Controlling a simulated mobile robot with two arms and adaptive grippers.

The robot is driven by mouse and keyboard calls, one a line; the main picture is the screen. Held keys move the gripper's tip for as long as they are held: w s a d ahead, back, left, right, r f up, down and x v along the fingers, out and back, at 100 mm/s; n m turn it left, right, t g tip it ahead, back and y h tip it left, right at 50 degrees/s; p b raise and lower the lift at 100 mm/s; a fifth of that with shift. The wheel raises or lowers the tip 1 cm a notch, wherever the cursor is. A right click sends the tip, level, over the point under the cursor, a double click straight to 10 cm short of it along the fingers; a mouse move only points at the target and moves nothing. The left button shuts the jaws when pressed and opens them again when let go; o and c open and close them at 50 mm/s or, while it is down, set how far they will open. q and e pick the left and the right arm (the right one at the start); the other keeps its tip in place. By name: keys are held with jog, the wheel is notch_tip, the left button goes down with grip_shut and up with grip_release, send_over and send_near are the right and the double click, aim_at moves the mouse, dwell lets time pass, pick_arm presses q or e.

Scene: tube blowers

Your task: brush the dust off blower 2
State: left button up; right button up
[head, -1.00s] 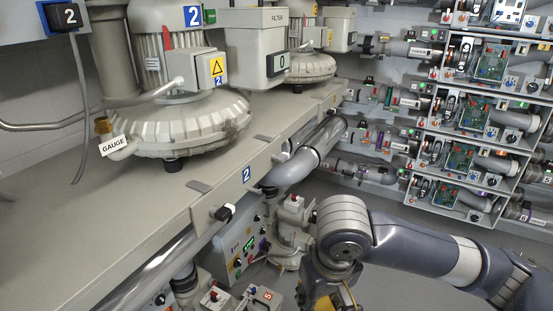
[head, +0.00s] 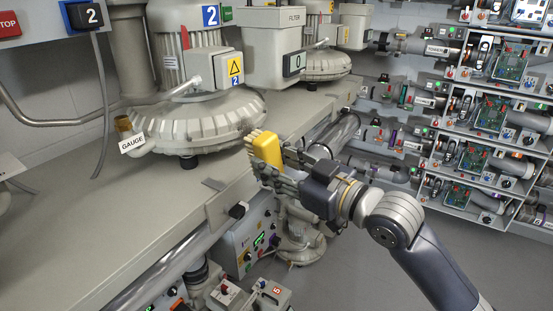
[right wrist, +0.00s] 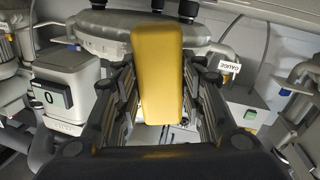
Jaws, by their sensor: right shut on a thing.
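Blower 2 (head: 200,122), a pale ribbed round casing with a motor marked 2, stands on the bench at centre left. A dark dusty smudge shows on the right side of its casing, partly behind the brush. My right gripper (head: 272,160) is shut on a yellow brush (head: 267,150), its pale bristles pointing at that right side. The bristles are at or very close to the casing; I cannot tell whether they touch. In the right wrist view the yellow brush (right wrist: 158,75) sits between the dark fingers, in front of the blower casing (right wrist: 95,36). My left gripper is not in view.
A filter box (head: 272,45) stands right of the motor, with another blower (head: 322,65) behind. A GAUGE tag (head: 132,143) hangs at the left of blower 2. The bench (head: 80,220) is clear in front. Equipment shelves (head: 480,120) line the right wall.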

jog(key=shift+w+r, duration=0.15)
jog(key=shift+r, duration=0.05)
jog(key=shift+w+a, duration=0.1)
jog(key=shift+w, duration=0.1)
jog(key=shift+b+x, duration=0.3)
jog(key=shift+x, duration=2.25)
jog(key=shift+a, duration=0.1)
jog(key=shift+x, duration=1.2)
